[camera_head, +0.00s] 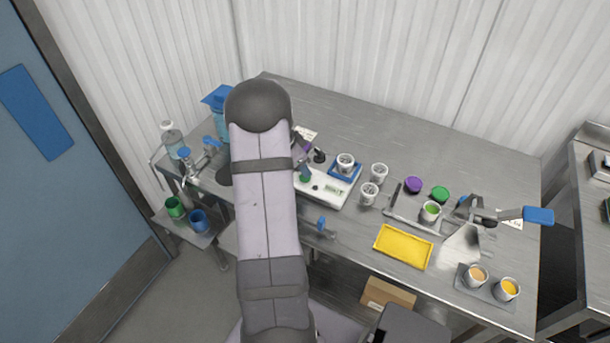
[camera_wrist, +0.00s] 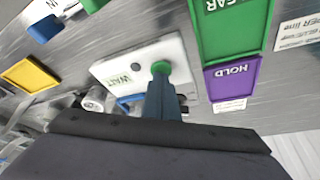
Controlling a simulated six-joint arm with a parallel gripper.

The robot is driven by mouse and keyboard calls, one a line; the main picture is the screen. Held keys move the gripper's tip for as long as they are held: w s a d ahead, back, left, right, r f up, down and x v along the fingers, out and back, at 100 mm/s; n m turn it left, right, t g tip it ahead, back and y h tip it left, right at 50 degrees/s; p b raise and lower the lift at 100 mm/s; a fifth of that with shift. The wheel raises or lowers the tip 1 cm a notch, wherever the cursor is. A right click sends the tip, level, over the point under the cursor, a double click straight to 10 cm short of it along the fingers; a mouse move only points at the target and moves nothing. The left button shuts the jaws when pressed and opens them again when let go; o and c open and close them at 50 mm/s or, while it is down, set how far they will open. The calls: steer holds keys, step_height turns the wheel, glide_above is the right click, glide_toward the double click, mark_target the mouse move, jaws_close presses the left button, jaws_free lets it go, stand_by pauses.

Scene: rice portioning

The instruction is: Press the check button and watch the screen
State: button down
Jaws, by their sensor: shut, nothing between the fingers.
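The white check device (camera_head: 325,198) stands on the metal table, and it also shows in the wrist view (camera_wrist: 118,68). Its round green button (camera_wrist: 161,67) is at one end, with a small dark knob (camera_wrist: 136,67) beside it. Its small screen (camera_wrist: 119,81) shows green letters that read WAIT, upside down in the wrist view. My gripper (camera_wrist: 160,82) is shut and empty, its tips right at the green button and overlapping its edge. I cannot tell whether they press it. In the head view, my arm hides part of the device's left side.
A green panel (camera_wrist: 232,28) and a purple panel marked HOLD (camera_wrist: 231,80) are close to my gripper. A yellow tray (camera_head: 403,247) lies farther right.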

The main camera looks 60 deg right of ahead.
steer(key=shift+r, duration=0.15)
steer(key=shift+r+p, duration=1.2)
steer(key=shift+r, duration=1.65)
steer(key=w+a+r+n+t+y, duration=0.1)
steer(key=w+a+n, duration=0.45)
steer(key=a, duration=0.65)
steer(key=w+a+r+n+t+y, duration=0.15)
steer(key=w+a+n, duration=0.35)
steer(key=a, duration=0.7)
steer(key=s+a+n, duration=0.3)
steer(key=a+n, duration=0.1)
steer(key=a, duration=0.3)
steer(key=s+a+n+y, duration=0.1)
steer(key=s+a+n, duration=0.2)
steer(key=a+n, duration=0.2)
steer(key=s+a+n, duration=0.3)
steer(key=a+n, duration=0.1)
steer(key=a, duration=0.6)
steer(key=shift+s, duration=0.35)
